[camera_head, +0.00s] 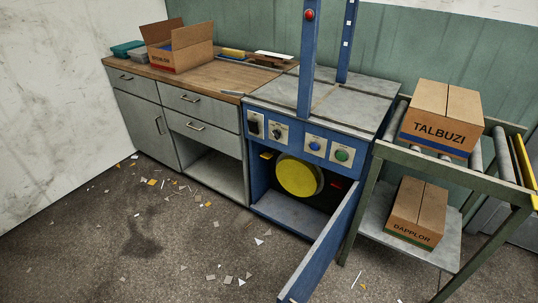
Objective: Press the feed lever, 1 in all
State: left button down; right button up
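The blue feeder machine (258,172) stands in the middle with a grey top (345,95). I cannot tell which part is the feed lever. A red round button (310,15) sits on the front blue post. Neither of my grippers is in view.
The machine's blue door (325,247) hangs open into the floor space. At left is a wooden-topped cabinet (216,78) with an open carton (181,47). At right, a roller stand (372,180) bears cartons. Scraps litter the floor.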

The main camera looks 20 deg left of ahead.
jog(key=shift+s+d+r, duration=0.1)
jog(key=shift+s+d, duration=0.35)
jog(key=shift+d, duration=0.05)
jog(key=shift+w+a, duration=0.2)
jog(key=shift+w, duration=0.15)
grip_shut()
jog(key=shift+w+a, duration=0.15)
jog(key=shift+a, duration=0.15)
